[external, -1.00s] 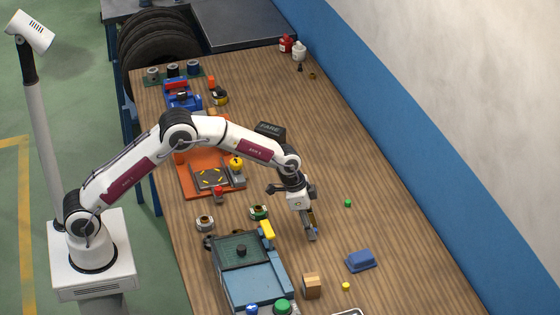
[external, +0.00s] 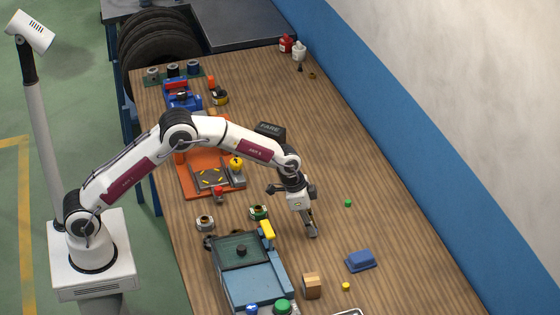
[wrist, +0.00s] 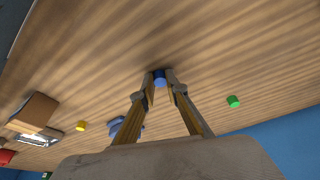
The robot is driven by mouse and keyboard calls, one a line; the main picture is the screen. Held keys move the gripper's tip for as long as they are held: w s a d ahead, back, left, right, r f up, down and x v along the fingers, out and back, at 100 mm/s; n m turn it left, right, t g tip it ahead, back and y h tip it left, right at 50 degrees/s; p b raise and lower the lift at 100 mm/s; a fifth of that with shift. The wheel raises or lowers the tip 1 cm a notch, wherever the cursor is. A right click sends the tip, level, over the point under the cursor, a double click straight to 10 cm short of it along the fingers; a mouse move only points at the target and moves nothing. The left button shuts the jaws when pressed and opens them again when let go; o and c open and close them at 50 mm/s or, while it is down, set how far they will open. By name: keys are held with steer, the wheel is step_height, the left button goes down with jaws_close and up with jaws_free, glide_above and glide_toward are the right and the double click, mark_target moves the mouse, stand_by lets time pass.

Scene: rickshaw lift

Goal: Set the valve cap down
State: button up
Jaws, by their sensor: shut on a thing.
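A small blue valve cap (wrist: 159,79) is between the fingertips of my gripper in the wrist view. My gripper (external: 312,234) points down over the bare wood right of the blue-grey rickshaw-like model, and its fingertips (wrist: 161,76) are shut on the cap. The cap is close to the tabletop; I cannot tell whether it touches. In the external view the fingers hide the cap. A green cap (external: 348,203) stands on the table to the right and shows in the wrist view (wrist: 233,101). A yellow cap (external: 346,286) stands nearer the front, also in the wrist view (wrist: 81,126).
The blue-grey model (external: 250,278) stands left of my gripper. A wooden block (external: 312,286) and a blue block (external: 361,260) lie toward the front. An orange tray (external: 197,188) is further back. Wood around the fingertips is clear. A blue-banded wall bounds the right.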

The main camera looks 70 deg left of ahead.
steer(key=shift+r, duration=0.1)
step_height(320, 180, up, 10)
stand_by(0.6)
stand_by(0.5)
